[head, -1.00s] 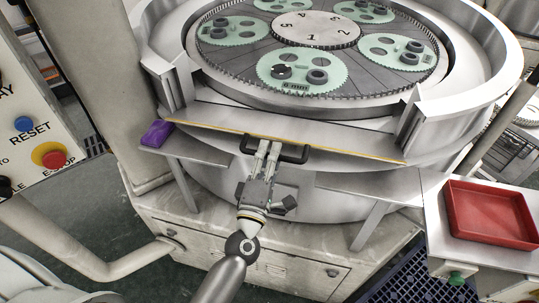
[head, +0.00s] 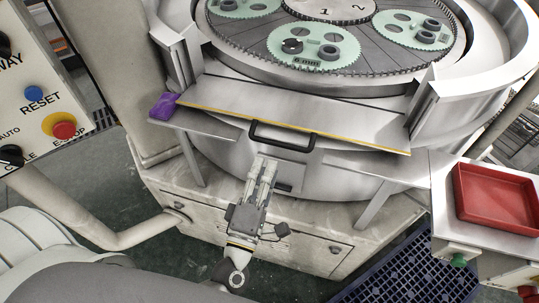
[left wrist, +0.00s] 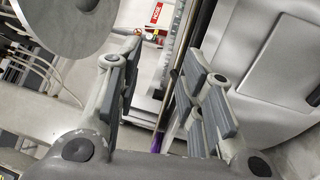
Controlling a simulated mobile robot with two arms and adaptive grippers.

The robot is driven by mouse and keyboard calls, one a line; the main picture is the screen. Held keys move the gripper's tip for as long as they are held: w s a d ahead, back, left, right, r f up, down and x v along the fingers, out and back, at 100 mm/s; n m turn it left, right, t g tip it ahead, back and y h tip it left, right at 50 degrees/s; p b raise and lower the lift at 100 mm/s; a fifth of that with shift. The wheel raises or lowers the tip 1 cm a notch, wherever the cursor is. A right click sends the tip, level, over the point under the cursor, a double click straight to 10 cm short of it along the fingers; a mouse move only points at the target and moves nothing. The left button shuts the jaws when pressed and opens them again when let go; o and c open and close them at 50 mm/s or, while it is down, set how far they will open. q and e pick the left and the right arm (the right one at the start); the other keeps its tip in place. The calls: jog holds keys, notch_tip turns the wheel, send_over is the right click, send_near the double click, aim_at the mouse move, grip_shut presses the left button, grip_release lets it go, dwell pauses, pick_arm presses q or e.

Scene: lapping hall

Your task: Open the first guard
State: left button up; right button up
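The first guard (head: 300,108) is a flat metal plate with a yellow lower edge, between two uprights at the front of the round lapping machine. It appears to slope outward; its exact angle is hard to tell. Its black bar handle (head: 282,146) is on the front edge. My right gripper does not show.
A purple object (head: 164,106) lies on the left ledge by the guard. A red tray (head: 495,197) stands on a side table at right. A control panel (head: 40,85) with RESET and E-STOP buttons is at left. Green toothed carriers (head: 314,47) sit on the machine's plate.

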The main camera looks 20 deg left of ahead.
pick_arm(q)
jog(key=shift+s, duration=0.35)
jog(key=shift+f, duration=0.15)
